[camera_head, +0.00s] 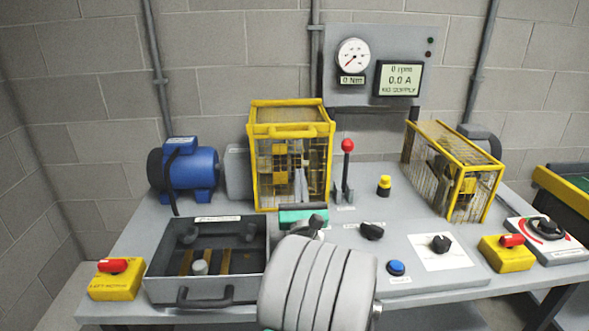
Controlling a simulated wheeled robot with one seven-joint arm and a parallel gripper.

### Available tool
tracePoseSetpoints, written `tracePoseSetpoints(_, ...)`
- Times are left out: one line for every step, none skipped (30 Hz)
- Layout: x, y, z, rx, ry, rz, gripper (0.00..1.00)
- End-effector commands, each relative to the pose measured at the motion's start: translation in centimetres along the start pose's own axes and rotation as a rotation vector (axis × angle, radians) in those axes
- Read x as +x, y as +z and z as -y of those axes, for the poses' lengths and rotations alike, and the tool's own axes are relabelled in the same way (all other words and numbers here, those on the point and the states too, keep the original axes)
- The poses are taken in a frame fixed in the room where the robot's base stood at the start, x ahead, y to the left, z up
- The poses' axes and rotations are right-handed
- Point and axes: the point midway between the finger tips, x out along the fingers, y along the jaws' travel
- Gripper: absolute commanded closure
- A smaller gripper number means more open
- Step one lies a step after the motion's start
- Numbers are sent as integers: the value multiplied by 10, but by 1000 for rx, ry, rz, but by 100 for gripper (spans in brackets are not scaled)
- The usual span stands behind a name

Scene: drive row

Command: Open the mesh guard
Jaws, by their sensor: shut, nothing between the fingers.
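A yellow-framed mesh guard (252,165) stands at the back middle of the bench. It appears closed, with a yellow bar handle (290,132) across its upper front. Yellow parts show dimly through its mesh. A second yellow-framed mesh guard (456,160) stands at the right and also looks closed. My gripper (303,172) appears as pale fingers above a teal part, in front of the first guard's lower front. It is shut and empty, below the handle and apart from it. Whether it touches the mesh cannot be told. My arm hides the bench below.
A red-knobbed lever (347,165) stands just right of the first guard. A blue motor (190,168) is at left. An open dark tray (205,288) with a handle lies in front left. A yellow button (384,185) and control panel (440,262) are at right.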

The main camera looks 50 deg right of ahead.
Motion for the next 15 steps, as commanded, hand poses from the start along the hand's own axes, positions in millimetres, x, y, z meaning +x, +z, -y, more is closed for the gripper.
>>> tracePoseSetpoints(8, 5, -1, 3, 2, 1, 100)
tracePoseSetpoints(13, 6, -2, 1, 4, 1, 100)
tracePoseSetpoints(20, 6, -2, 0, 5, 0, 100)
tracePoseSetpoints(26, 6, -3, 0, 6, 0, 100)
tracePoseSetpoints(32, 7, -3, -1, 7, 0, 100)
tracePoseSetpoints(41, 7, -3, -1, 6, -1, 100)
tracePoseSetpoints(48, 8, -3, -2, 6, 0, 100)
tracePoseSetpoints(54, 8, -4, -3, 7, -1, 100)
tracePoseSetpoints(62, 8, -3, -3, 7, -1, 100)
tracePoseSetpoints(68, 7, -3, -3, 7, -2, 100)
tracePoseSetpoints(73, 7, -4, -3, 7, -1, 100)
tracePoseSetpoints(80, 7, -4, -4, 7, -1, 100)
tracePoseSetpoints(84, 6, -4, -4, 7, -1, 100)
tracePoseSetpoints(87, 6, -3, -5, 7, -1, 100)
tracePoseSetpoints(91, 4, -3, -4, 6, -2, 100)
